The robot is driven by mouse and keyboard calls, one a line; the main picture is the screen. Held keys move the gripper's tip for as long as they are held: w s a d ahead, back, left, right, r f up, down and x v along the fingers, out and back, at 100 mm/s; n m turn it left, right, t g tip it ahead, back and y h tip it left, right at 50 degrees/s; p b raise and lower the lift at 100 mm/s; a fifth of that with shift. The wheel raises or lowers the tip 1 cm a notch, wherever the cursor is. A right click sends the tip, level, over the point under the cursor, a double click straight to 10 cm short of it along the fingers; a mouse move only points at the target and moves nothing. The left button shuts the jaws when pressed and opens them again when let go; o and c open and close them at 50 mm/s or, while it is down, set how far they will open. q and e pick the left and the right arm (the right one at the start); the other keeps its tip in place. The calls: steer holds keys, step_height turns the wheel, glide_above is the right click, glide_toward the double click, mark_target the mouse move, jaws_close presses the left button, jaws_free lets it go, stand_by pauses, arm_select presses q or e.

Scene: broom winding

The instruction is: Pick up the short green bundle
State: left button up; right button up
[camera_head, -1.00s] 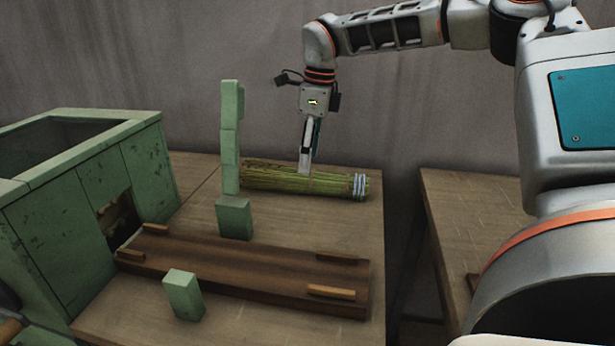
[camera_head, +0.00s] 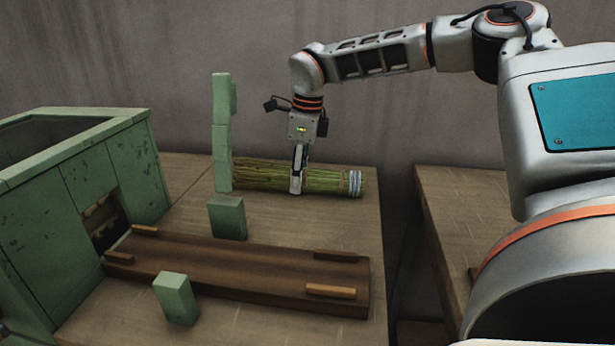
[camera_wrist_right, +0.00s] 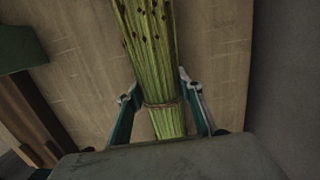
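A green bundle of stalks (camera_head: 262,176) lies on the table at the back, with a pale blue-white band near its right end. No other bundle is in view, so I cannot compare its length. My right gripper (camera_head: 297,188) points down at the bundle's middle, with one finger showing across its near side. In the right wrist view, the bundle (camera_wrist_right: 152,45) runs between the two spread fingers, with narrow gaps on both sides, and a thin tie circles it near the palm. The right gripper is open around the bundle. My left gripper is not in view.
A tall green post (camera_head: 221,140) stands by the bundle's left end. Green blocks (camera_head: 227,218) (camera_head: 176,298) flank a brown wooden trough (camera_head: 240,270). A green machine (camera_head: 110,185) stands left. A gap separates the table from another (camera_head: 450,215) at right.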

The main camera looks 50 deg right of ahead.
arm_select(q)
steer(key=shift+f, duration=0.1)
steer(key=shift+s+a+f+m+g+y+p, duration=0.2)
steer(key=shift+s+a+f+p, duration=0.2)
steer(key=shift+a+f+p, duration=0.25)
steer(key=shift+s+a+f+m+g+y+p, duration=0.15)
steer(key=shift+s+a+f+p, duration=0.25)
steer(key=shift+p, duration=0.45)
arm_select(e)
step_height(320, 180, up, 20)
